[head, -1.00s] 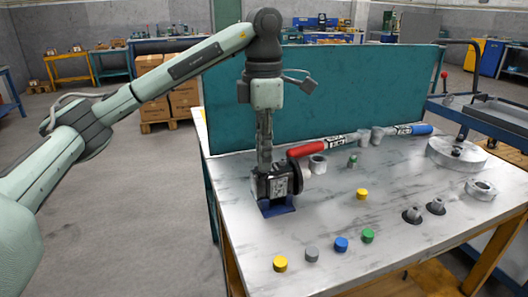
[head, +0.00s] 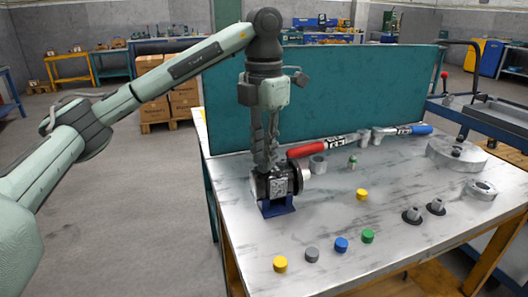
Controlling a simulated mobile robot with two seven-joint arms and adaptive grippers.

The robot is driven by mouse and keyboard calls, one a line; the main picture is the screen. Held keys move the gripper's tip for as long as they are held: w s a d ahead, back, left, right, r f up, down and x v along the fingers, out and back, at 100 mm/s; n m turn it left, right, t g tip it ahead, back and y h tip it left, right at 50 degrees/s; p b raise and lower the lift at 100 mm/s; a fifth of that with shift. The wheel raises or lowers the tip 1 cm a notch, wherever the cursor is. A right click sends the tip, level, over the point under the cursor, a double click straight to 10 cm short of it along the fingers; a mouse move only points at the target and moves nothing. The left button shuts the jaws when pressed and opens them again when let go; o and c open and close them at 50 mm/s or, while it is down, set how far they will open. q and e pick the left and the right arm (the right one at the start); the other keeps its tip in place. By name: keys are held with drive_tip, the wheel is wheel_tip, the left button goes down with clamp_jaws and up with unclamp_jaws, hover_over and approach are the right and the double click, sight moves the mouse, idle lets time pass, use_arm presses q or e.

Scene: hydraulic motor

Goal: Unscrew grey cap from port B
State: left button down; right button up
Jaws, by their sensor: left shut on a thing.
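The hydraulic motor (head: 277,187) sits in a blue stand (head: 277,207) at the left part of the table, with its round grey flange facing right. My left gripper (head: 266,168) points straight down onto the top of the motor. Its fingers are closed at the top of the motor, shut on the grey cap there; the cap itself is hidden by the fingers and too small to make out. The lettering of the ports cannot be read. My right gripper is not in view.
Yellow (head: 280,263), grey (head: 312,254), blue (head: 341,244) and green (head: 367,236) caps stand along the front. Another yellow cap (head: 362,194) is mid-table. Red-handled (head: 307,150) and blue-handled (head: 421,130) wrenches lie behind. A teal panel (head: 330,90) closes the back.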

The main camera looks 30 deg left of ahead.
use_arm(q)
drive_tip(key=n, duration=0.4)
drive_tip(key=shift+r, duration=0.1)
drive_tip(key=c, duration=1.6)
unclamp_jaws()
drive_tip(key=shift+c, duration=0.2)
drive_tip(key=m, duration=1)
